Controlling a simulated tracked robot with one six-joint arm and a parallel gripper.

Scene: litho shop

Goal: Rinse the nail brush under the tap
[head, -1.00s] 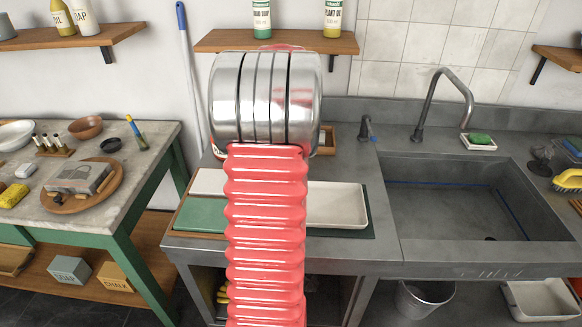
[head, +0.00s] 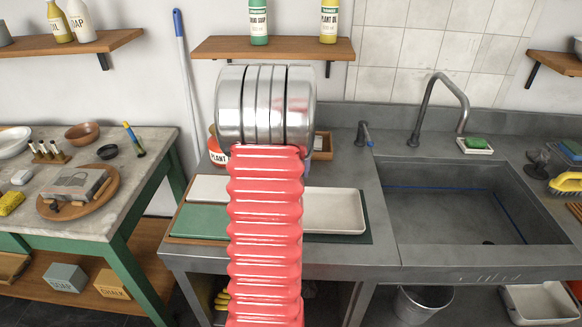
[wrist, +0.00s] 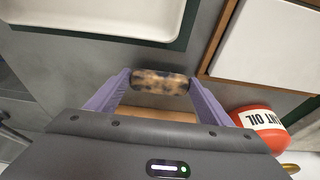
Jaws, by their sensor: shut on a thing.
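My gripper (wrist: 160,86) shows in the wrist view with its two purple fingers shut on a mottled brown and black rounded thing (wrist: 160,81). I cannot tell for sure whether this is the nail brush. In the head view my own arm hides the gripper and what it holds. The tap (head: 440,100) is a tall curved grey spout on the back of the counter. Its spout hangs over the grey sink (head: 470,215), right of my arm. No water shows from it. A yellow-handled brush (head: 566,184) lies right of the sink.
White trays (head: 336,211) and a green one (head: 198,219) lie on the counter. A red plant oil container (wrist: 262,128) stands near my gripper. A soap dish (head: 474,147) with green soap is behind the sink. A small tap handle (head: 363,133) stands left of it.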

